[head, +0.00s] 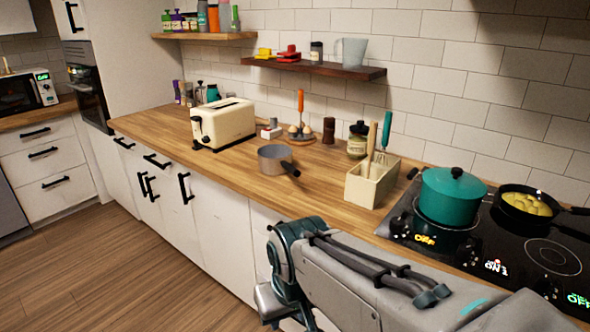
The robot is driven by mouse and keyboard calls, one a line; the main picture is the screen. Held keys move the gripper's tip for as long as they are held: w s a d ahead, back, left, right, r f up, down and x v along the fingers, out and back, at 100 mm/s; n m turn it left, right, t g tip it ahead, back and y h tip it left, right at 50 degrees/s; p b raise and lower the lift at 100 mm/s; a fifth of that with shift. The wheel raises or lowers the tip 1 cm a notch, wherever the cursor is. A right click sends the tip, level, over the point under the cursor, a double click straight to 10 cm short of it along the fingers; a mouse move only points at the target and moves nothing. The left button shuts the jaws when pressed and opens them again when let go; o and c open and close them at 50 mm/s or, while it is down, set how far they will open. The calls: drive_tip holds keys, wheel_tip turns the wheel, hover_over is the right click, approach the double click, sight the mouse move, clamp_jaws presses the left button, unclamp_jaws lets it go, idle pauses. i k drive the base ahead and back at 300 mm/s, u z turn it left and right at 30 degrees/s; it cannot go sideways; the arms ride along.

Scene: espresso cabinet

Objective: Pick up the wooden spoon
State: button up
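A long wooden handle (371,140) stands nearly upright in a pale utensil box (362,188) on the wooden counter. It looks like the wooden spoon; its lower end is hidden inside the box. A teal-handled utensil (387,130) and what looks like a whisk stand beside it in the same box. My arm reaches in from the bottom right, below and in front of the counter edge, apart from the box. My gripper's fingers do not show, so its opening and any contents are hidden.
Right of the box, a teal lidded pot (452,196) and a frying pan (525,205) with yellow food stand on the cooktop (480,238). A small saucepan (275,157) and a cream toaster (222,123) stand to the left. A jar (357,143) stands behind the box. The counter before the box is clear.

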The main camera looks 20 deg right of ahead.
sight(374, 124)
drive_tip(key=u, duration=0.15)
drive_tip(key=k, duration=0.35)
drive_tip(key=u, duration=0.25)
drive_tip(key=i, duration=1.35)
drive_tip(key=z, duration=1.6)
drive_tip(key=i, duration=0.7)
drive_tip(key=z, duration=0.85)
